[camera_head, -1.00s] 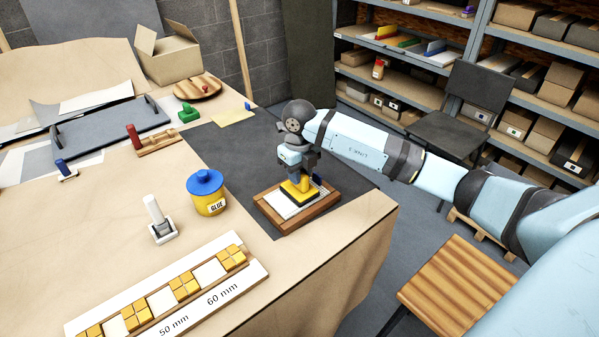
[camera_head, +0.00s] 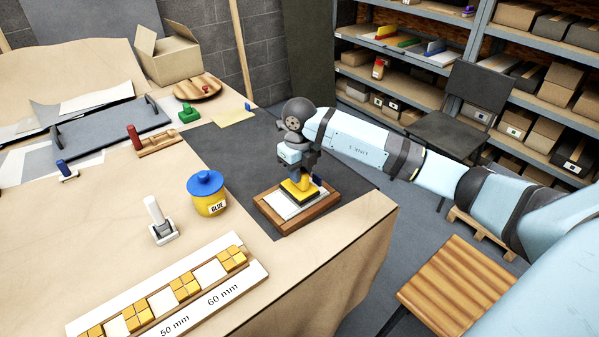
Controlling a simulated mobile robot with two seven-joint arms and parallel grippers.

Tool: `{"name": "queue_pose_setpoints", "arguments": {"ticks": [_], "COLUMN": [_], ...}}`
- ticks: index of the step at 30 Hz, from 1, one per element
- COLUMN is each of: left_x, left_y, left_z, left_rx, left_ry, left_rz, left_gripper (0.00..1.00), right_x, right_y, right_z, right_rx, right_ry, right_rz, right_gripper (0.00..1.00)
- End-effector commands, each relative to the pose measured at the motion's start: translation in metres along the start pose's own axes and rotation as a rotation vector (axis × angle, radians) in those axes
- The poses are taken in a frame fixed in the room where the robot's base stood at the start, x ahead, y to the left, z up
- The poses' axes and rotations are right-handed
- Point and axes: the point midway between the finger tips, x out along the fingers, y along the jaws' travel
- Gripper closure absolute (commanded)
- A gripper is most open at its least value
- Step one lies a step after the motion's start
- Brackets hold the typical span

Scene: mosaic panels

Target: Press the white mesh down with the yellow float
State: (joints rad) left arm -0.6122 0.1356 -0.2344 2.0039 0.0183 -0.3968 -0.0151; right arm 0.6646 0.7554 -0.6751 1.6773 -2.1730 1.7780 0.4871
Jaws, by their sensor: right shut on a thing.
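The yellow float (camera_head: 297,192) is at the wooden-framed panel (camera_head: 290,225) on the dark mat. My right gripper (camera_head: 303,175) is shut on the float's handle from above. The white mesh (camera_head: 283,206) shows as a pale sheet inside the frame, partly covered by the float and gripper. The float's pad is over the middle to back part of the sheet; I cannot tell whether it touches. My left gripper is not in view.
A glue pot (camera_head: 208,193) with a blue lid stands left of the panel. A white-handled tool (camera_head: 160,222) and a strip of yellow tiles (camera_head: 185,285) lie nearer. The dark mat (camera_head: 228,150) behind the panel is mostly clear.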

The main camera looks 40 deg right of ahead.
Motion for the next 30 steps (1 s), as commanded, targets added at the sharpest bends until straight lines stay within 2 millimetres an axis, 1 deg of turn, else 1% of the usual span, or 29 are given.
{"name": "queue_pose_setpoints", "arguments": {"ticks": [1,19,22,30], "left_x": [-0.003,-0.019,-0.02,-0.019], "left_y": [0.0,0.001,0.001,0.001], "left_z": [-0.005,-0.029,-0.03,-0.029], "left_rx": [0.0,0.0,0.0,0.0], "left_ry": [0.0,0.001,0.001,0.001], "left_rz": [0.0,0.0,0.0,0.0], "left_gripper": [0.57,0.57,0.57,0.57], "right_x": [-0.008,-0.056,-0.059,-0.059], "right_y": [0.0,-0.001,0.0,0.0], "right_z": [0.0,0.0,0.0,0.0], "right_rx": [0.0,0.001,0.001,0.001], "right_ry": [-0.002,-0.001,0.0,0.0], "right_rz": [-0.001,0.0,0.0,0.0], "right_gripper": [0.94,0.94,0.94,0.94]}}
